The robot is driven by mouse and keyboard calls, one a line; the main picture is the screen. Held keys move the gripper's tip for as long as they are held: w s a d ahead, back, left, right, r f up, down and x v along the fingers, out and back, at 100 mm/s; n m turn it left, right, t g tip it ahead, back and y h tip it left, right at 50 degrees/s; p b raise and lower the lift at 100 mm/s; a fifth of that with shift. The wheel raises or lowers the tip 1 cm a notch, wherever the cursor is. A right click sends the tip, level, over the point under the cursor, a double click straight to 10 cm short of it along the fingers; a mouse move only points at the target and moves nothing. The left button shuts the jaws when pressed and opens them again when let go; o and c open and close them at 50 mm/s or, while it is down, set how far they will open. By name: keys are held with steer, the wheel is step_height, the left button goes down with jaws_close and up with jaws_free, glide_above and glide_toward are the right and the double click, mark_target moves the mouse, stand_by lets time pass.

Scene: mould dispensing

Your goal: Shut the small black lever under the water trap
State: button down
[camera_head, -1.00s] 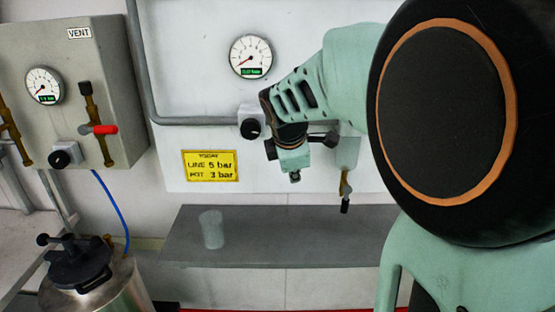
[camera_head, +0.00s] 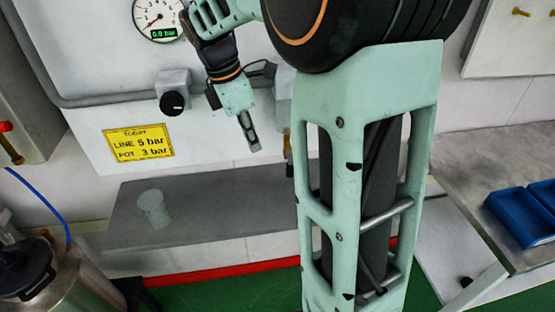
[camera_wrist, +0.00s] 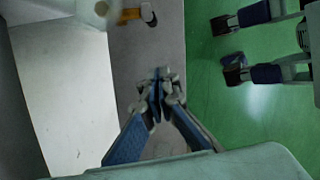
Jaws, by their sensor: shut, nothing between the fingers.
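The brass drain valve (camera_head: 289,148) under the water trap (camera_head: 284,112) shows in the head view just left of my arm, which hides part of both. In the wrist view the brass valve (camera_wrist: 130,15) is at the top edge, with the small black lever (camera_wrist: 149,15) at its right end. The lever's exact angle is hard to tell. The pale trap body is cut off at the top of that view. My gripper (camera_head: 254,148) is shut and empty, pointing down to the left of the valve. In the wrist view its closed fingertips (camera_wrist: 158,75) are apart from the lever.
A grey shelf (camera_head: 215,215) with a clear beaker (camera_head: 153,208) lies below. A black regulator knob (camera_head: 174,102) and a yellow notice (camera_head: 138,145) are on the panel to the left. A steel pot (camera_head: 55,285) stands lower left. Blue bins (camera_head: 525,215) sit on a bench at right.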

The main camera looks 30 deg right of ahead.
mark_target(290, 165)
steer(key=shift+f, duration=0.1)
steer(key=d+f, duration=0.6)
steer(key=f, duration=0.3)
steer(key=shift+s+d+f+b, duration=0.2)
steer(key=shift+s+f+b, duration=0.05)
steer(key=shift+b, duration=0.05)
